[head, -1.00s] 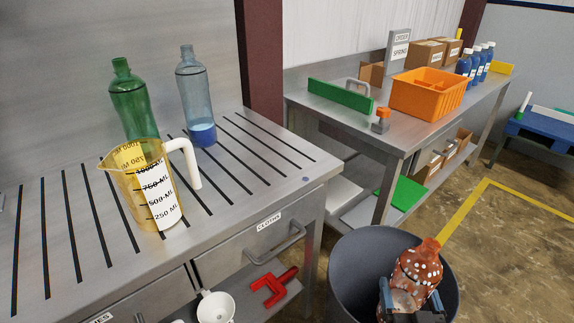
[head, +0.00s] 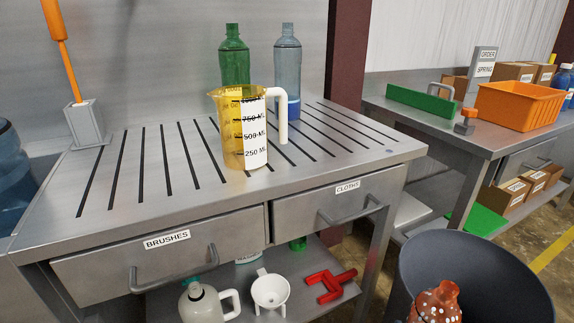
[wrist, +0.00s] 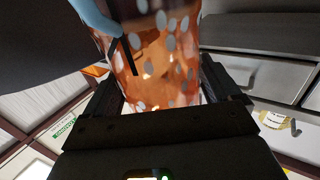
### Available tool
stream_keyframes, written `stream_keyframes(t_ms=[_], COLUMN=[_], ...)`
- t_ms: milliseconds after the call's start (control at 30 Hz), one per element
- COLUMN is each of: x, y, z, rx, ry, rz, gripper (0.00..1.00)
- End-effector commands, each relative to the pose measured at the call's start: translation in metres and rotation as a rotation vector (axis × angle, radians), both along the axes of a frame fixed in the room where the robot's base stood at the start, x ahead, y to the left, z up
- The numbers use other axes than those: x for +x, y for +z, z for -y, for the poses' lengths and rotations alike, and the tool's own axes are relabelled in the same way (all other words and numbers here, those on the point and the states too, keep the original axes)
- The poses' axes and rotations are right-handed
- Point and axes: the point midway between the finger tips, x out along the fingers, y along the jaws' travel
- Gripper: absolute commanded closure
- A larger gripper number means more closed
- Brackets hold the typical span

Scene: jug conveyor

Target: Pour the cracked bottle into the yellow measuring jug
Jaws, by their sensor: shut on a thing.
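The yellow measuring jug (head: 232,135) stands upright on the slatted steel bench top, its white handle to the right. I cannot make out any liquid in it. An orange-brown bottle with pale spots (head: 436,303) shows at the bottom right of the head view, in front of the grey bin. It fills the upper middle of the wrist view (wrist: 160,50), where a dark line, perhaps a crack, marks its side. My gripper (wrist: 163,95) is shut on this bottle. The gripper is below the head view's edge. The bottle is well to the right of the jug and lower.
A green bottle (head: 234,58) and a blue-grey bottle (head: 288,60) stand behind the jug. The grey bin (head: 500,265) stands on the floor at right. An orange brush (head: 60,50) stands in a holder at left. The bench has drawers and a lower shelf with a white funnel (head: 270,290).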

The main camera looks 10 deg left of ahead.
Motion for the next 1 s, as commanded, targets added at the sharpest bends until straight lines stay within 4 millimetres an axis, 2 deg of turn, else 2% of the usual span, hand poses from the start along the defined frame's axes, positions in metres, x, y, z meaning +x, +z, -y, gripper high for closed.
stream_keyframes(t_ms=[33, 67, 133, 767, 1000], x=[0.000, 0.000, 0.000, 0.000, -0.001], y=[-0.013, -0.013, -0.005, -0.006, 0.029], z=[0.000, 0.000, -0.002, -0.001, -0.027], rx=[0.000, 0.000, 0.002, 0.002, 0.002], ry=[0.000, 0.001, 0.005, 0.002, 0.073], rz=[0.003, 0.003, 0.004, 0.002, 0.005], gripper=[0.55, 0.55, 0.55, 0.55, 0.55])
